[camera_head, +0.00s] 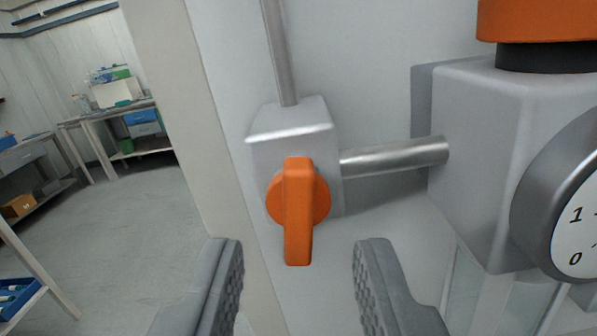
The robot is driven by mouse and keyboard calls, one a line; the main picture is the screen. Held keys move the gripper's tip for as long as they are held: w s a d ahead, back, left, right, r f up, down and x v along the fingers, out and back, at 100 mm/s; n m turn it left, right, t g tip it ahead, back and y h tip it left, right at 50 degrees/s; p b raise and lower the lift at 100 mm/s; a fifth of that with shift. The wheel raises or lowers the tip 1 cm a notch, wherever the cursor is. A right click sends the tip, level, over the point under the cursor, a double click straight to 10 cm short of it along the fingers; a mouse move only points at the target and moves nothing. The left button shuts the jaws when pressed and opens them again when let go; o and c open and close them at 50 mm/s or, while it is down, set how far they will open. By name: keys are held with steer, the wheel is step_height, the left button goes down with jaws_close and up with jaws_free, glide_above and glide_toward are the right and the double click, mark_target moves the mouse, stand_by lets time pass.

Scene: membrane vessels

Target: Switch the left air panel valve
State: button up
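The air panel valve is a grey metal block (290,135) with an orange handle (298,212) on its front, near the middle of the head camera view. The handle's lever points down, tilted very slightly. My gripper (299,252) is open, with one grey finger at the lower left and one at the lower right. The lever's lower end shows between the two fingertips in the picture, with a clear gap on each side. Neither finger visibly touches the handle.
A metal pipe (394,157) runs right from the valve to a larger grey box (475,150) with a dial gauge (575,205) and an orange knob (537,20) on top. Another pipe (279,50) rises from the valve. Workbenches (112,112) and open floor lie to the left.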

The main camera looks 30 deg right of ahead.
mark_target(299, 216)
steer(key=shift+x, duration=1.85)
steer(key=c, duration=0.6)
